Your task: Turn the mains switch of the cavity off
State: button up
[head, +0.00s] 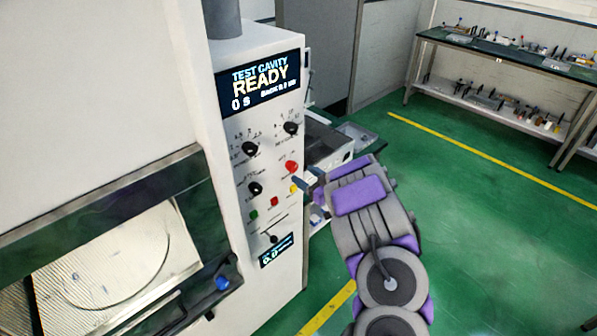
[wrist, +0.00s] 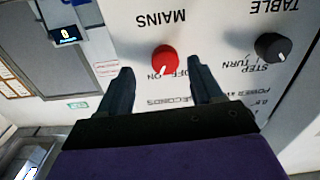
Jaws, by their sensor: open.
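The mains switch is a red round knob (head: 291,167) on the white front panel of the test cavity (head: 262,130). In the wrist view the red knob (wrist: 164,59) sits under an upside-down MAINS label, with OFF and ON printed beside it. Its white pointer mark appears to point toward ON. My gripper (head: 305,180) is at the panel, just right of and below the knob in the head view. In the wrist view my gripper (wrist: 160,66) is open, with one dark finger on each side of the knob. Contact with the knob cannot be told.
A black knob (wrist: 271,46) labelled TABLE is right of the mains knob in the wrist view. Other black knobs (head: 250,149), coloured buttons (head: 274,201) and a display reading READY (head: 258,83) are on the panel. The cavity door (head: 120,260) is at left. Green floor is free at right.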

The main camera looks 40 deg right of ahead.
aim_at(295, 169)
jog(key=w, duration=0.2)
jog(key=w+a, duration=0.1)
jog(key=w, duration=0.1)
jog(key=shift+r, duration=0.1)
jog(key=shift+d, duration=0.2)
jog(key=shift+c, duration=0.2)
jog(key=shift+c, duration=0.8)
jog(key=shift+a, duration=0.15)
jog(key=c, duration=0.9)
